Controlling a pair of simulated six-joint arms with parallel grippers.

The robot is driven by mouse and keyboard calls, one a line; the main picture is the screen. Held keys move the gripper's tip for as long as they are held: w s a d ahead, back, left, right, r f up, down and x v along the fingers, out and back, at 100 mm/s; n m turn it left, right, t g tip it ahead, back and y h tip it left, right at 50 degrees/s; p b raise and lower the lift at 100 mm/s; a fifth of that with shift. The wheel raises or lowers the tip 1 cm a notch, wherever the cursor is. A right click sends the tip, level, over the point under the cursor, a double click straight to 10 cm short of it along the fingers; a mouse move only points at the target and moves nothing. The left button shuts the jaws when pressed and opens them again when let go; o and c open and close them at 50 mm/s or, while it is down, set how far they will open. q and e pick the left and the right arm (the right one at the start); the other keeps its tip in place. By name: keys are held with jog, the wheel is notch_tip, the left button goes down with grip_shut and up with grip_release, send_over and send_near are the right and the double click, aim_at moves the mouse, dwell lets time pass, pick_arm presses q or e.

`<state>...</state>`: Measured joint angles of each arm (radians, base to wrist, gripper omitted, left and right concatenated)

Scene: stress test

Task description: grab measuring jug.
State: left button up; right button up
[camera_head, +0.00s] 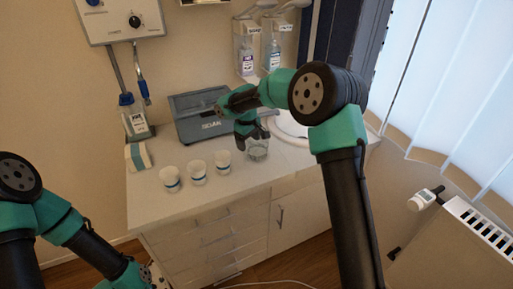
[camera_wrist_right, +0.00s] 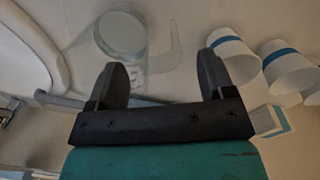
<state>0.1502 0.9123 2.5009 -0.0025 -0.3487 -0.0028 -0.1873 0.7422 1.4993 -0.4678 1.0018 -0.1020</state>
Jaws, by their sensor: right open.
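The measuring jug (camera_head: 257,151), clear glass, stands on the counter below my right gripper (camera_head: 247,130). In the right wrist view the jug (camera_wrist_right: 122,36) is at the upper middle, with its clear handle on its right side. My right gripper (camera_wrist_right: 163,75) is open, its two dark fingers apart and empty. The jug lies beyond the fingertips, and no contact shows. My left arm comes in at the lower left of the head view, but its gripper is not clearly visible.
Several white cups with blue bands (camera_head: 197,173) stand left of the jug; some show in the wrist view (camera_wrist_right: 234,58). A grey box (camera_head: 196,122) stands behind, with a round white basin (camera_head: 290,125) to the right. A blue-white pack (camera_head: 138,156) lies left on the counter (camera_head: 235,190).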

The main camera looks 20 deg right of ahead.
jog(key=shift+f, duration=0.1)
jog(key=shift+w+f, duration=0.15)
jog(key=shift+f, duration=2.35)
jog(key=shift+c, duration=0.3)
jog(key=c, duration=1.1)
jog(key=shift+c, duration=0.2)
jog(key=shift+r, duration=0.25)
jog(key=shift+r, duration=1.25)
jog(key=s+a+r, duration=0.1)
jog(key=s+a, duration=0.1)
jog(key=s, duration=0.5)
jog(key=s+a+r, duration=0.1)
jog(key=s+a, duration=0.1)
jog(key=s, duration=0.6)
jog(key=shift+s+a, duration=0.15)
jog(key=shift+a, duration=0.1)
